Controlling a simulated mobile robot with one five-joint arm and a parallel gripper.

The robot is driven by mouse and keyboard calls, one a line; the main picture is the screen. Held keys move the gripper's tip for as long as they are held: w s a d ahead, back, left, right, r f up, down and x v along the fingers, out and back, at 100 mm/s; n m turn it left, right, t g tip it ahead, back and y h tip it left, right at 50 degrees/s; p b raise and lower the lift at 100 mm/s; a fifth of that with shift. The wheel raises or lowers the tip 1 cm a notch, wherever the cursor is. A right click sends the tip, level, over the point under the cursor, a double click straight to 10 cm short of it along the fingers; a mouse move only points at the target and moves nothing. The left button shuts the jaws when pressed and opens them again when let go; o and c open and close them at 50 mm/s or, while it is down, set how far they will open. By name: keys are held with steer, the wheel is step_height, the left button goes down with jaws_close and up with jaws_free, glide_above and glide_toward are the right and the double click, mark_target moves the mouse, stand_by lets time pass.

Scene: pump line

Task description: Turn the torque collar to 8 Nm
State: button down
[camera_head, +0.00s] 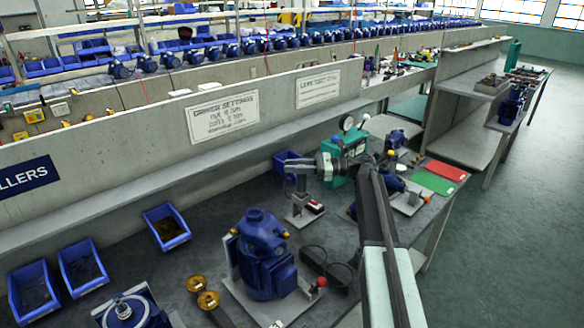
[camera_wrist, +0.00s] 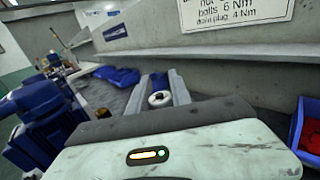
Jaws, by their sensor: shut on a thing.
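My gripper (camera_head: 297,166) reaches left from my arm, over a small stand (camera_head: 303,214) on the bench. In the wrist view its two grey fingers (camera_wrist: 161,92) close around a small round piece with a white top and a dark centre (camera_wrist: 160,99). It appears to be the torque collar, but its scale and setting cannot be read. In the head view my gripper hides most of this piece. A red-tipped dark part (camera_head: 315,207) lies at the stand's foot. A settings sign (camera_head: 222,114) hangs on the wall; the wrist view reads "bolts 6 Nm" and "plug 4 Nm".
A blue pump (camera_head: 262,255) stands in front of the stand. Blue bins (camera_head: 166,227) line the wall at left. Green (camera_head: 434,183) and red (camera_head: 447,171) mats lie at right.

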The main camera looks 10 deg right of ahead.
steer(key=c, duration=1.2)
jaws_free()
steer(key=shift+o, duration=0.2)
steer(key=s+d, duration=0.1)
steer(key=d, duration=0.6)
steer(key=shift+s+d, duration=0.2)
steer(key=shift+d, duration=0.15)
steer(key=shift+r, duration=0.1)
